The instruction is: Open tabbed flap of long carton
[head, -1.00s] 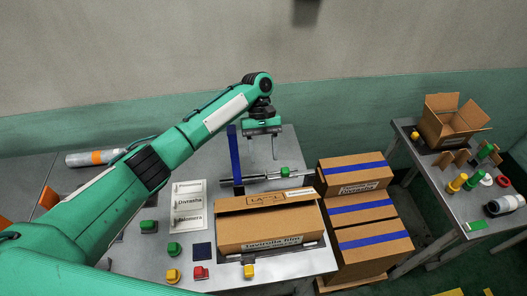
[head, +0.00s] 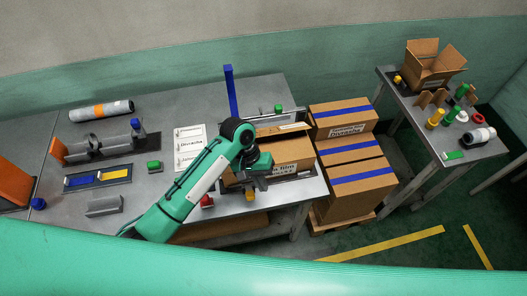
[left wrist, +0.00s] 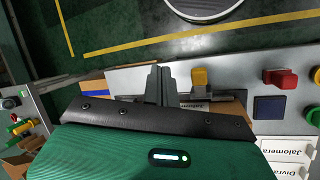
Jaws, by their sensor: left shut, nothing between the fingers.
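The long brown carton (head: 290,152) lies on the grey table with its printed front toward me. The arm and wrist cover its left part, and how its flap stands is hard to tell. My left gripper (head: 250,192) is at the carton's near side, pointing down, with its fingers together and empty. In the left wrist view the shut fingers (left wrist: 160,82) show above the table's near edge. My right gripper is not in view.
A blue post (head: 230,92) rises behind the carton. Stacked cartons (head: 352,180) stand right of the table. An open box (head: 432,68) is on the far table.

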